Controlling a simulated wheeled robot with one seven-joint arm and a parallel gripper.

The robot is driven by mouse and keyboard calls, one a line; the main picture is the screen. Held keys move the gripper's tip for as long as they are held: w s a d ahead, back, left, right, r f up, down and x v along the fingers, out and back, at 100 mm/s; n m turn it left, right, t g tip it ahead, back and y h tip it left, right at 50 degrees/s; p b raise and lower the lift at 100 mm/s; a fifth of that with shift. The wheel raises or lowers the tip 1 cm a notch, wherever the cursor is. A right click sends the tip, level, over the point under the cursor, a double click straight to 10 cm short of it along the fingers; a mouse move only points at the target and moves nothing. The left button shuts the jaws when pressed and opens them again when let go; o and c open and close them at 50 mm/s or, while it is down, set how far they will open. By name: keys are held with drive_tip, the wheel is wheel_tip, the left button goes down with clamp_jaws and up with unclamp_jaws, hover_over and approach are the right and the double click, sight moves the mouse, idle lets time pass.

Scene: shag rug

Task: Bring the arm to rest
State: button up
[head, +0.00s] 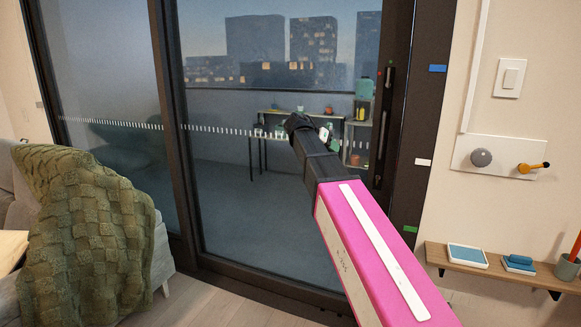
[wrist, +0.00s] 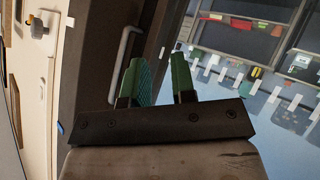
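My arm, pink with a white strip (head: 385,250) and a black wrist section, reaches up and forward from the lower right of the head view. My gripper (head: 298,123) is at its far end, in front of the glass door (head: 240,190), and looks small and dark there. In the wrist view the two green fingers of my gripper (wrist: 159,65) stand apart with a clear gap and nothing held between them. A bluish textured pad shows on the left finger's inner side.
The door's dark handle (head: 384,120) is right of my gripper; a handle (wrist: 124,48) also shows in the wrist view. A wall shelf (head: 500,266) with small items is at the lower right. A sofa with a green knitted blanket (head: 85,235) is at the left.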

drive_tip(key=s+d+f+n+g+y, duration=0.15)
drive_tip(key=s+f, duration=0.35)
drive_tip(key=f, duration=0.6)
drive_tip(key=s+d+f+n+y, duration=0.1)
drive_tip(key=s+f+n+y, duration=0.3)
drive_tip(key=f, duration=0.8)
drive_tip(key=s+d+f+n+g+y, duration=0.1)
drive_tip(key=s+d+f+y, duration=0.1)
drive_tip(key=s+f, duration=0.65)
drive_tip(key=s+f+y, duration=0.1)
drive_tip(key=s+f, duration=0.2)
drive_tip(key=f, duration=0.3)
drive_tip(key=s+f+n+g+y, duration=0.1)
drive_tip(key=s+f+y, duration=0.1)
drive_tip(key=s+f, duration=0.2)
drive_tip(key=shift+a+f, duration=0.4)
drive_tip(key=shift+f, duration=0.45)
